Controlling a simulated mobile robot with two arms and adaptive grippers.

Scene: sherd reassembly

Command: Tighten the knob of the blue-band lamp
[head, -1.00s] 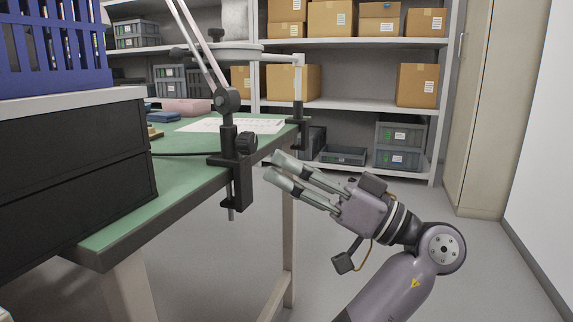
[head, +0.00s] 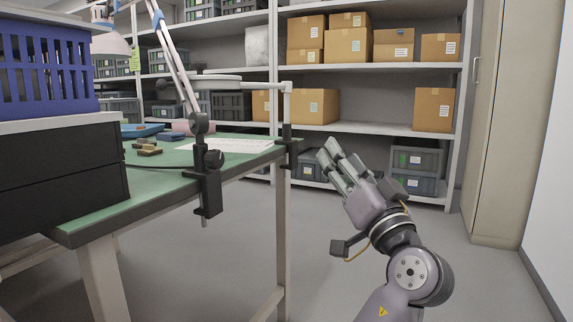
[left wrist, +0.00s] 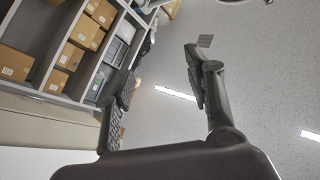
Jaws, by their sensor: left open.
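The blue-band lamp (head: 179,75) has a pale jointed arm with blue bands, clamped to the edge of the green-topped table (head: 110,205). Its white shade (head: 110,44) shows at upper left. My left gripper (head: 336,160) is open and empty, right of the knob and clear of the table, fingers pointing up and left. In the left wrist view its two fingers (left wrist: 165,92) stand wide apart with nothing between them. My right gripper is not in view.
Black drawers (head: 60,170) carry a blue crate (head: 45,70) at left. Small brown pieces (head: 147,148) lie on the table. Shelves with boxes stand behind. The floor on the right is clear.

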